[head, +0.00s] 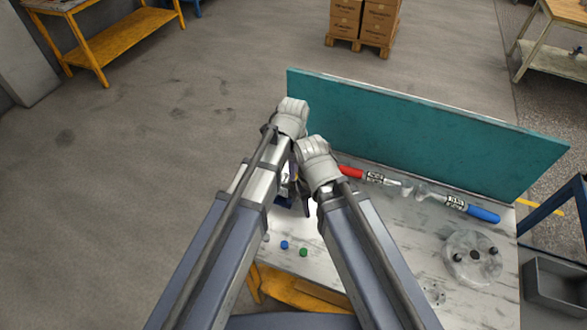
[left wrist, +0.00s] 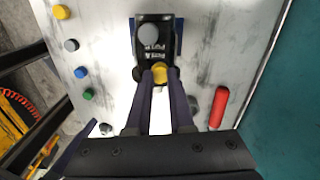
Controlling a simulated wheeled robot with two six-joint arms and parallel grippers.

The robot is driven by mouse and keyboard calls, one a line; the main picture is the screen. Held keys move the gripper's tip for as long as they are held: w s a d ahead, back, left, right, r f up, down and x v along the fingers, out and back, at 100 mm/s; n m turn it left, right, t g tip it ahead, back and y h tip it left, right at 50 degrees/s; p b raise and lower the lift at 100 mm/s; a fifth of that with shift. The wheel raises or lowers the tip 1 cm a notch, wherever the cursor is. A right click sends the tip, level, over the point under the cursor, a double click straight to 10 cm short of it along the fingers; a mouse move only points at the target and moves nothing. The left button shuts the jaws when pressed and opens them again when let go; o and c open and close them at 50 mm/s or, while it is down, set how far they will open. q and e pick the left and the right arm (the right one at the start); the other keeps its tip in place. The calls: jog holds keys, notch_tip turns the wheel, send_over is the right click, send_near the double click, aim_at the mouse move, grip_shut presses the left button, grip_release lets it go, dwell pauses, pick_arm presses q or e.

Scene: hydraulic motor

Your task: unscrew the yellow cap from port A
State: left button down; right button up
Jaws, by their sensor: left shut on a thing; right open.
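The motor is a dark block (left wrist: 153,48) with white lettering too small to read, on a blue base. A grey cap (left wrist: 149,35) sits on its upper part. The yellow cap (left wrist: 159,72) is at its lower end, between the fingertips of my left gripper (left wrist: 160,78), which is shut on it. I cannot tell how far it is screwed in. In the head view my left gripper is mostly hidden behind its wrist, and the arms cover most of the motor.
Loose yellow, grey, blue (left wrist: 88,94) and green (left wrist: 91,115) caps lie on the worktable (head: 395,245). A teal panel (head: 420,130) closes the back edge.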

pick_arm(q)
jog(key=shift+r+p, duration=2.1)
